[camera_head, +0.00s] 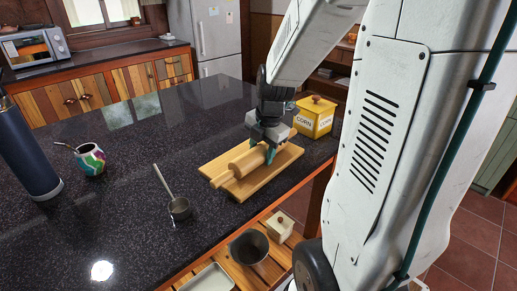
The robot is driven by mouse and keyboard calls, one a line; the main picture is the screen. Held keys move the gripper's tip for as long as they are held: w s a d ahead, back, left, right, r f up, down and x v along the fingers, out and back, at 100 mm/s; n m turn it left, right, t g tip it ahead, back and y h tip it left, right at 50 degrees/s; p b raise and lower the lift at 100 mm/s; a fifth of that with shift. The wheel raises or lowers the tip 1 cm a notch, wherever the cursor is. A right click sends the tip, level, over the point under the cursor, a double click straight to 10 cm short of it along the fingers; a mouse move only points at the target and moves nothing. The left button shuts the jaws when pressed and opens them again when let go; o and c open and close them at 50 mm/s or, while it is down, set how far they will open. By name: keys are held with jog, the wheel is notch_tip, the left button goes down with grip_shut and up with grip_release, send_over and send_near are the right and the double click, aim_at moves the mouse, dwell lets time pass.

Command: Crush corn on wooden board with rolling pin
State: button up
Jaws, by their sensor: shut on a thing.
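The wooden board (284,169) lies flat on the dark counter near its front edge. The wooden rolling pin (241,164) lies across the board, with one handle pointing to the lower left. My gripper (267,154) points down over the board and is shut on the rolling pin towards its far right part. The pin appears to rest on the board or just above it; I cannot tell which. No loose corn can be made out on the board.
A colourful cup (91,159) with a straw and a dark blue bottle (30,150) stand at the left. A metal pot (250,248) sits on the slatted shelf below. The counter's back is clear.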

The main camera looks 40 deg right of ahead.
aim_at(245, 151)
jog(key=shift+s+d+f, duration=0.1)
jog(key=shift+s, duration=0.8)
jog(key=shift+w+a, duration=0.2)
jog(key=shift+w, duration=1.95)
jog(key=shift+w+a, duration=0.2)
jog(key=shift+w, duration=1.6)
jog(key=shift+s+d, duration=0.2)
jog(key=shift+s, duration=1.85)
jog(key=shift+f, duration=0.1)
jog(key=shift+w+r, duration=0.1)
jog(key=shift+r, duration=4.05)
